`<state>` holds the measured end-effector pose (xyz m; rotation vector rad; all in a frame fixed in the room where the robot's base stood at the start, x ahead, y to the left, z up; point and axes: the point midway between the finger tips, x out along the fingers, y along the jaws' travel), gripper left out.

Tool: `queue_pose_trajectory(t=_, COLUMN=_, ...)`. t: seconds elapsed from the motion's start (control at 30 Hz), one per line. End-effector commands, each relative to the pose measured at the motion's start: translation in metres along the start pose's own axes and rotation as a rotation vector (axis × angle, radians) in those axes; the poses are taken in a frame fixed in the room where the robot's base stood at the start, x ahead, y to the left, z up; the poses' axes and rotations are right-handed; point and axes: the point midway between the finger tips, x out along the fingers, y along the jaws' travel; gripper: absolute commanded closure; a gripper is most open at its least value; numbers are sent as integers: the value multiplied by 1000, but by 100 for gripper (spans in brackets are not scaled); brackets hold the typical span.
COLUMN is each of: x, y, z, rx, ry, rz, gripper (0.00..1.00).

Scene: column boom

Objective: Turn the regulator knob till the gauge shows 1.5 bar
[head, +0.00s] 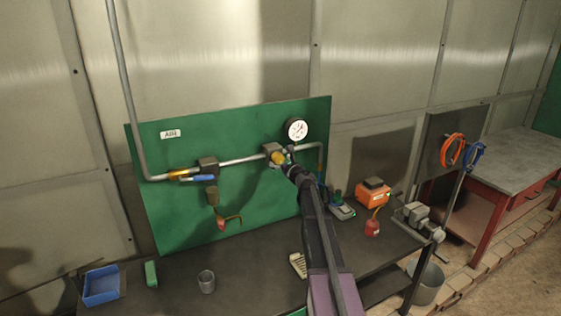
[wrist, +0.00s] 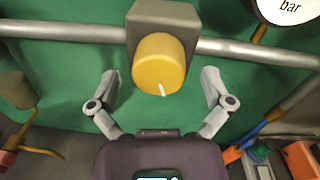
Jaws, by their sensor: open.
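The yellow regulator knob (wrist: 160,64) has a white pointer mark on its face, low and just right of centre in the wrist view. It sits on a grey regulator body (wrist: 163,18) on the pipe. My gripper (wrist: 159,84) is open, with one finger on each side of the knob and visible gaps between. In the head view the knob (head: 277,157) is at the end of my arm, partly hidden. The round white gauge (head: 297,130) is above and right of the knob; its needle reading is too small to tell. In the wrist view only the gauge's lower edge (wrist: 289,8) with "bar" shows.
The pipe (head: 240,161) runs across a green panel (head: 180,225). A blue-handled valve (head: 205,178) is to the left. The bench below holds a blue bin (head: 101,287), a cup (head: 206,281) and an orange device (head: 373,193).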

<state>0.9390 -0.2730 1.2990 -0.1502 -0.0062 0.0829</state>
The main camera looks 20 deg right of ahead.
Motion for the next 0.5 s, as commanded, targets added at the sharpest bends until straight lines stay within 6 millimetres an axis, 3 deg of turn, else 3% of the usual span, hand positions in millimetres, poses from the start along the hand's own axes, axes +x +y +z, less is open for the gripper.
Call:
queue_pose_trajectory(t=0.37, x=4, y=0, z=0, rx=0, ry=0, rz=0, gripper=0)
queue_pose_trajectory(t=0.4, x=4, y=0, z=0, rx=0, ry=0, rz=0, gripper=3)
queue_pose_trajectory(t=0.5, x=4, y=0, z=0, rx=0, ry=0, rz=0, gripper=33)
